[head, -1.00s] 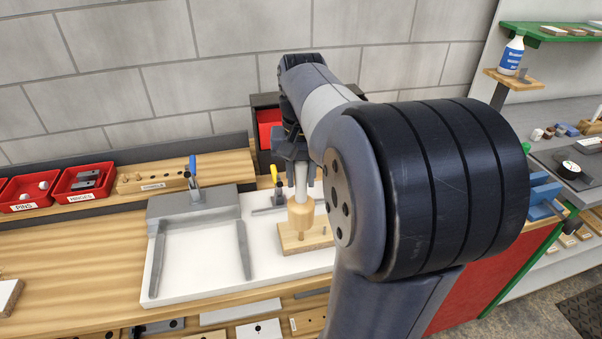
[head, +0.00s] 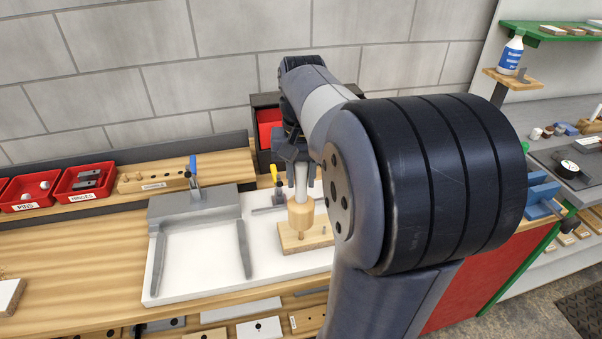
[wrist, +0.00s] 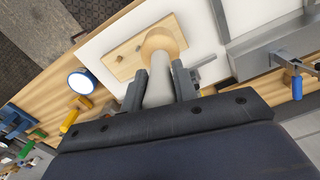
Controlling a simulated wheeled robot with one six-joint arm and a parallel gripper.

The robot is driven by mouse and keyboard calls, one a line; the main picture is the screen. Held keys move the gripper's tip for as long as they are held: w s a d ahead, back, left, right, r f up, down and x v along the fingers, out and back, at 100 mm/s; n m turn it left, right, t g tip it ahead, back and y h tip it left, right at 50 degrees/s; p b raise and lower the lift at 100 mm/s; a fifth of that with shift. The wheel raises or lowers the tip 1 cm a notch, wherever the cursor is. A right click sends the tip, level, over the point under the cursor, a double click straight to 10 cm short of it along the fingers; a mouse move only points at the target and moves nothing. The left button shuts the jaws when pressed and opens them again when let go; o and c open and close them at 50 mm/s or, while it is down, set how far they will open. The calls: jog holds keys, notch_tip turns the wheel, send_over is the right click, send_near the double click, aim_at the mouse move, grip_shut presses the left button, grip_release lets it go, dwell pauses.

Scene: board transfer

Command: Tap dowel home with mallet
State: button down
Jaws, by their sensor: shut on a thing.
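The mallet (head: 301,214) has a light wooden head and a pale handle. My gripper (head: 304,176) is shut on the handle and holds the mallet head-down. In the wrist view the handle (wrist: 158,86) sits between the two fingers, with the round head beyond them. The head is over a wooden board (head: 312,243) lying on the white fixture plate. A dowel (head: 302,236) shows just under the head, standing in the board. Whether the head touches it, I cannot tell. A smaller peg or hole (head: 323,230) shows farther right on the board. My arm hides the board's right end.
The white plate (head: 195,287) carries a grey clamp frame (head: 190,211) on its left. Behind stand red bins (head: 82,181), a wooden peg rack (head: 152,181) and a blue-handled clamp (head: 193,165). Loose boards (head: 258,330) line the front edge. A blue vise (head: 541,194) is at right.

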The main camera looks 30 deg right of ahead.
aim_at(301, 203)
jog(key=shift+f+b, duration=0.9)
jog(key=shift+f, duration=0.7)
jog(key=shift+r, duration=0.1)
notch_tip(301, 203, up, 2)
jog(key=shift+r+p, duration=0.15)
jog(key=shift+p, duration=1.1)
jog(key=shift+f, duration=0.2)
